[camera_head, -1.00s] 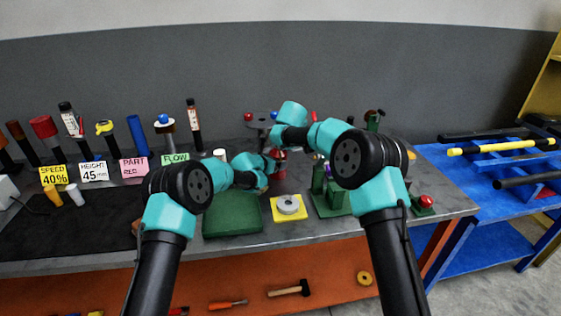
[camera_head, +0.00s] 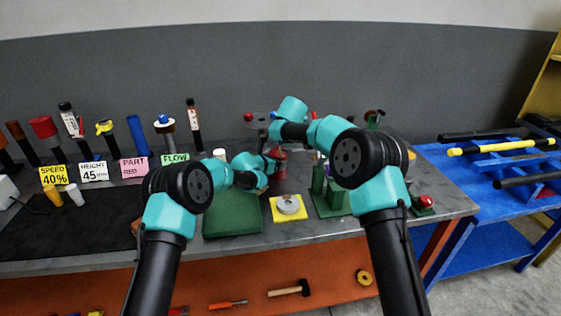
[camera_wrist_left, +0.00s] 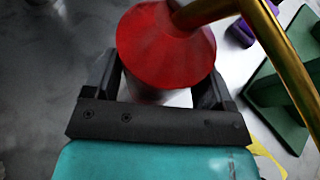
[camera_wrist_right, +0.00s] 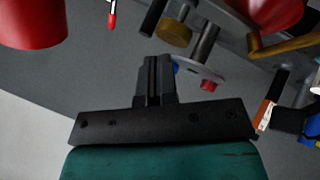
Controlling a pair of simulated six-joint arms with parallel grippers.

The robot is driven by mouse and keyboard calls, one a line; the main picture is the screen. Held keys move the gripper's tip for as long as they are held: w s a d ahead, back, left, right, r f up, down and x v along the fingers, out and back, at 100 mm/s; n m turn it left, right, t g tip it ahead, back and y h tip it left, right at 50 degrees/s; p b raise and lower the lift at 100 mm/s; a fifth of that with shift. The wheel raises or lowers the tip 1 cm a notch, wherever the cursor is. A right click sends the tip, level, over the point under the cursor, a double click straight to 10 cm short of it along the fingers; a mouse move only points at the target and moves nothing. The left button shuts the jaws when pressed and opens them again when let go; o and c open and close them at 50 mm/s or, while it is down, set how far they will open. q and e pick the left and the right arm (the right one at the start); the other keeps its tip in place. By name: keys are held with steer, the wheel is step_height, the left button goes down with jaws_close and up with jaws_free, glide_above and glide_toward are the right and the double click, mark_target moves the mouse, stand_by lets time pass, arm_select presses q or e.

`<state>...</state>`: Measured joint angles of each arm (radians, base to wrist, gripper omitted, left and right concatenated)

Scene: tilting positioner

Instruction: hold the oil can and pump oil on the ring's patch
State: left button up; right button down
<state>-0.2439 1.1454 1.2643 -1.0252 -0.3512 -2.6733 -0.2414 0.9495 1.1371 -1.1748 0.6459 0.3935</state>
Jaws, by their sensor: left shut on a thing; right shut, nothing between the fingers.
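The oil can (camera_wrist_left: 165,45) is red with a brass spout (camera_wrist_left: 262,30). My left gripper (camera_wrist_left: 160,85) is shut around its body, below the wide red top. The can also shows in the head view (camera_head: 280,157), partly hidden by my left gripper. A pale grey ring (camera_head: 289,204) lies on a yellow plate (camera_head: 275,217) in front of the can; its patch is too small to make out. My right gripper (camera_wrist_right: 154,75) is shut and empty. In the right wrist view, a red body with a brass spout (camera_wrist_right: 285,45) is at upper right, apart from the fingers.
A green block (camera_head: 232,222) lies left of the yellow plate. Green fixtures (camera_head: 330,200) stand to its right, with a red-button box (camera_head: 425,203) farther right. Labelled cards and several upright tools line the left back. A dark mat (camera_head: 70,225) covers the left of the table.

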steer(key=shift+r, duration=3)
arm_select(q)
steer(key=o, duration=1.1)
steer(key=shift+a, duration=0.1)
steer(key=v, duration=1.2)
